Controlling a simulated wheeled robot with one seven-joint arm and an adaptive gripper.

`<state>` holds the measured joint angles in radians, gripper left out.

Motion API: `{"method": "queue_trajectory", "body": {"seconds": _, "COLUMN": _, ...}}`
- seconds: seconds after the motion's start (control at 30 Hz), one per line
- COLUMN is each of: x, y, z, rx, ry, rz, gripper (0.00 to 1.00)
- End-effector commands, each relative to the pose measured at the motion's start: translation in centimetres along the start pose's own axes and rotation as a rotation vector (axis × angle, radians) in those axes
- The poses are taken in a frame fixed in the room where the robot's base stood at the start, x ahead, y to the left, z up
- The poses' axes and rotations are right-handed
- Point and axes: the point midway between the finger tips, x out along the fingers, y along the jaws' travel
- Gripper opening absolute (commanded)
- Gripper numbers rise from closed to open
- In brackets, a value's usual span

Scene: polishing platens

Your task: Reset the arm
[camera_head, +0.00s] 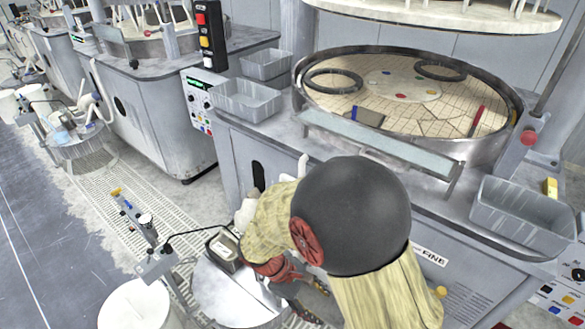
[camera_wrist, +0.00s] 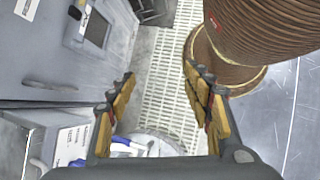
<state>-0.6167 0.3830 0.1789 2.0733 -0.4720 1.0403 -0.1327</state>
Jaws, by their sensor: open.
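My arm shows at the lower middle of the head view, in front of the polishing machine, bent downward with a dark round joint and yellowish sleeves. My gripper is best seen in the wrist view (camera_wrist: 159,80). Its two padded fingers are spread wide with nothing between them. They point down over the slatted floor grating (camera_wrist: 162,62), beside the grey machine cabinet (camera_wrist: 50,60). In the head view the fingers are mostly hidden by the arm and cannot be made out clearly.
The round tiled platen (camera_head: 435,115) holds two dark rings (camera_head: 333,81) (camera_head: 440,71). Grey bins stand left (camera_head: 245,100) and right (camera_head: 520,215) of it. A round metal stand (camera_head: 225,295) and white bucket (camera_head: 135,305) are close by the arm. The floor left is open.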

Motion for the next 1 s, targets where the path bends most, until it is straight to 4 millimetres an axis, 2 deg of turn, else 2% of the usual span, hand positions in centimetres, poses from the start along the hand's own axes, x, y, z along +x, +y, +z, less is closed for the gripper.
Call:
{"method": "queue_trajectory", "body": {"seconds": 0.1, "x": -2.2, "y": -0.2, "z": 2.9, "rx": 0.167, "ry": 0.107, "rz": -0.075, "gripper": 0.51}}
{"method": "queue_trajectory", "body": {"seconds": 0.5, "x": -8.2, "y": -0.8, "z": 11.5, "rx": 0.639, "ry": 0.436, "rz": -0.27, "gripper": 0.51}}
{"method": "queue_trajectory", "body": {"seconds": 0.8, "x": -11.5, "y": -0.9, "z": 18.4, "rx": 0.904, "ry": 0.671, "rz": -0.316, "gripper": 0.51}}
{"method": "queue_trajectory", "body": {"seconds": 1.0, "x": -13.1, "y": -0.2, "z": 23.5, "rx": 1.05, "ry": 0.804, "rz": -0.263, "gripper": 0.51}}
